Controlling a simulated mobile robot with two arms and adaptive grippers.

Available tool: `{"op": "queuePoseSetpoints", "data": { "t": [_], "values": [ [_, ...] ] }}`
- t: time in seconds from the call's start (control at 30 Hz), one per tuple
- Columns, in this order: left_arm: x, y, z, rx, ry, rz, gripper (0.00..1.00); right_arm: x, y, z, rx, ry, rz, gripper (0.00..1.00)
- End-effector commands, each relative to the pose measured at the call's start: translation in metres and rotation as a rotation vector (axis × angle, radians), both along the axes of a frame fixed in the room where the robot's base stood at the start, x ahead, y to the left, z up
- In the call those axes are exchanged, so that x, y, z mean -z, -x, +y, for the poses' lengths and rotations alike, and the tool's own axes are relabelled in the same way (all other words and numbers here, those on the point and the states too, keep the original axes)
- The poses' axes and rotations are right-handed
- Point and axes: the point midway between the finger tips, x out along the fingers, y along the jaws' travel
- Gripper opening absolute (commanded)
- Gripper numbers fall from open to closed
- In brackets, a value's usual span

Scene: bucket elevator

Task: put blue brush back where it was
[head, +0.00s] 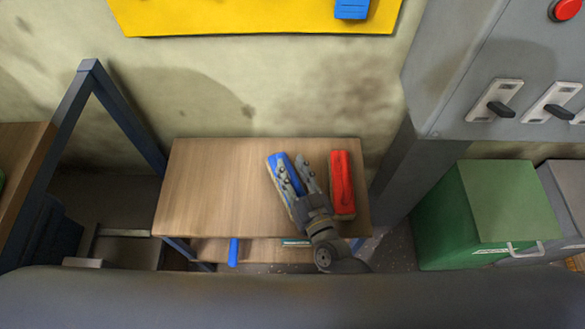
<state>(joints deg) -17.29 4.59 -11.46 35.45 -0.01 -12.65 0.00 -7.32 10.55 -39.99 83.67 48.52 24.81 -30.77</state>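The blue brush (273,163) lies on the small wooden table (205,185), right of its middle, slightly tilted in the picture. My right gripper (294,160) reaches in from the front edge over the table. Its two fingers are spread, with a gap between them. The left finger overlaps the blue brush and hides part of it; the right finger lies to the brush's right. I cannot tell whether the fingers touch it. My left gripper is not in view.
A red brush (342,180) lies close to the right of my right gripper. A yellow board (230,15) with a blue item (351,9) is on the wall behind. A grey cabinet (455,75) and a green bin (490,210) stand right. The table's left half is clear.

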Motion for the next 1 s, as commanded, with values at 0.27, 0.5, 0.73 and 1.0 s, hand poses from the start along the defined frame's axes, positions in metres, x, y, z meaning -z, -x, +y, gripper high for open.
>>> {"op": "queuePoseSetpoints", "data": {
  "t": [0.27, 0.5, 0.73, 1.0],
  "values": [
    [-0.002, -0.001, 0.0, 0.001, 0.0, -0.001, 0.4, -0.003, -0.001, 0.0, 0.001, -0.002, -0.004, 0.36],
    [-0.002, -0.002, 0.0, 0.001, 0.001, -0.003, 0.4, -0.003, 0.026, -0.011, 0.001, 0.0, 0.001, 0.36],
    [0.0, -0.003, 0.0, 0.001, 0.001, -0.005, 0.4, -0.003, 0.073, -0.03, 0.0, -0.001, 0.001, 0.36],
    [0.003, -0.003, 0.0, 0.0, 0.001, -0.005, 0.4, -0.005, 0.106, -0.044, 0.0, -0.002, -0.001, 0.36]
  ]
}}
